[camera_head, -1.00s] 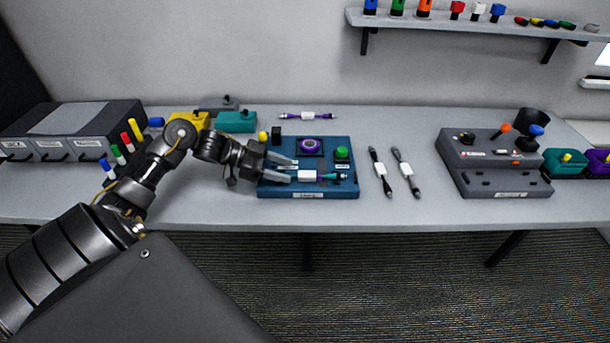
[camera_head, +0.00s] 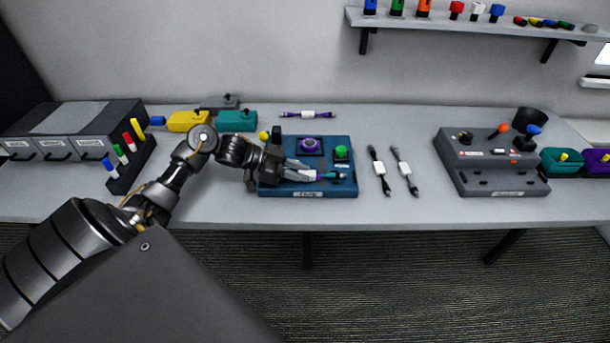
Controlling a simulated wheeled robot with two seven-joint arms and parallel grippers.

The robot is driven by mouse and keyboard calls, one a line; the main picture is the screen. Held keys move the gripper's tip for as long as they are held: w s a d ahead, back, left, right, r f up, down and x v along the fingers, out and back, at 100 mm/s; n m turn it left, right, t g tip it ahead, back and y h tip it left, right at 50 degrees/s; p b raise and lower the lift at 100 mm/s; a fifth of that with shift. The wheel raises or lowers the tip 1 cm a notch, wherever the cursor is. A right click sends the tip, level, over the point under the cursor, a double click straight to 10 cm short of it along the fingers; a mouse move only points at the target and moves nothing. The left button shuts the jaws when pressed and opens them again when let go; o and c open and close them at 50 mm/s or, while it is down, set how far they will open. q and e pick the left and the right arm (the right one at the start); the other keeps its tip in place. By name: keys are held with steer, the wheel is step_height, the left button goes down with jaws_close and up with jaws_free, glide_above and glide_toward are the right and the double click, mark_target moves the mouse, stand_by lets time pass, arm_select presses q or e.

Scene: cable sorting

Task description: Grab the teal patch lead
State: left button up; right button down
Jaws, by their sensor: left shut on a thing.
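The teal patch lead (camera_head: 335,175) lies low over the front of the blue panel (camera_head: 347,188), its teal end pointing right. My left gripper (camera_head: 309,175) reaches in from the left and is shut on the lead near its white label, with the fingers covering its left part. I cannot tell whether the lead still touches the panel. My right gripper is not in view.
The panel carries a purple round part (camera_head: 309,144) and a green button (camera_head: 341,152). Two dark leads with white labels (camera_head: 380,167) lie to its right. A purple lead (camera_head: 308,114) lies behind it.

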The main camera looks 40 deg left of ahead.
arm_select(q)
jaws_close()
steer(key=shift+r, duration=0.1)
